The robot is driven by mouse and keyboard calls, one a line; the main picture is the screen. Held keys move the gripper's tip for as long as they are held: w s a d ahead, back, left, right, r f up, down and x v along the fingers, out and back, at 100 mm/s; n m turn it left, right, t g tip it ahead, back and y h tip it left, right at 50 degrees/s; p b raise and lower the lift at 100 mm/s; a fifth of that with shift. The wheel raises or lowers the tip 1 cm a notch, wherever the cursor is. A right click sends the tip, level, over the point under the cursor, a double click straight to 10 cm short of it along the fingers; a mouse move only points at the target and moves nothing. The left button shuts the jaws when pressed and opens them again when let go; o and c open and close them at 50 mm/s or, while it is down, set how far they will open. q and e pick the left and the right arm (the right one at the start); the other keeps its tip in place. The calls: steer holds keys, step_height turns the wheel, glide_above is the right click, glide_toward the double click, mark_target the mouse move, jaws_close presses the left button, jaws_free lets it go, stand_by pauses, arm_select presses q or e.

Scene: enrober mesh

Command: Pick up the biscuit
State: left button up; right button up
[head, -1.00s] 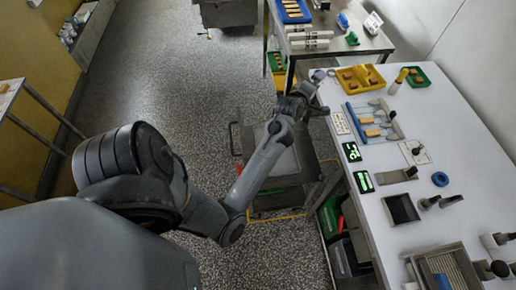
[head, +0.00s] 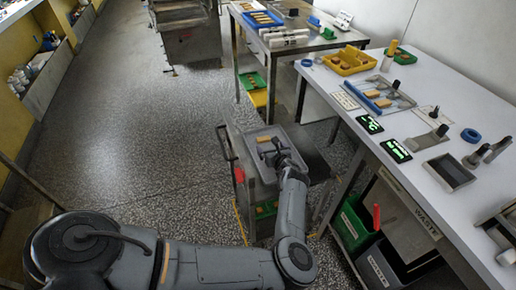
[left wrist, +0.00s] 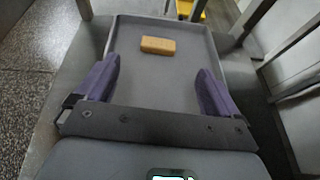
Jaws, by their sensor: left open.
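A tan rectangular biscuit (left wrist: 158,45) lies flat in a grey tray (left wrist: 195,27), near its far side in the left wrist view. In the head view the biscuit (head: 264,139) shows small, just beyond my left gripper (head: 274,153). The tray (head: 292,142) stands on a trolley beside the white table. In the left wrist view my left gripper (left wrist: 158,82) is open, its two purple fingers wide apart over the tray. The biscuit is ahead of the fingers, not between them. Nothing is held. My right gripper is not in view.
A metal table (head: 300,40) stands behind. Bins (head: 355,222) sit under the white table. The floor to the left is clear.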

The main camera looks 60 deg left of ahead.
mark_target(264, 139)
arm_select(q)
steer(key=b+x, duration=0.2)
steer(key=x, duration=0.3)
steer(key=shift+w+f, duration=0.1)
steer(key=shift+a+f+b, duration=0.25)
steer(key=shift+a+b, duration=0.05)
steer(key=b+x, duration=0.2)
steer(key=x, duration=0.2)
steer(key=shift+a+f, duration=0.1)
steer(key=shift+a, duration=0.25)
steer(key=shift+d+f, duration=0.1)
steer(key=c, duration=0.9)
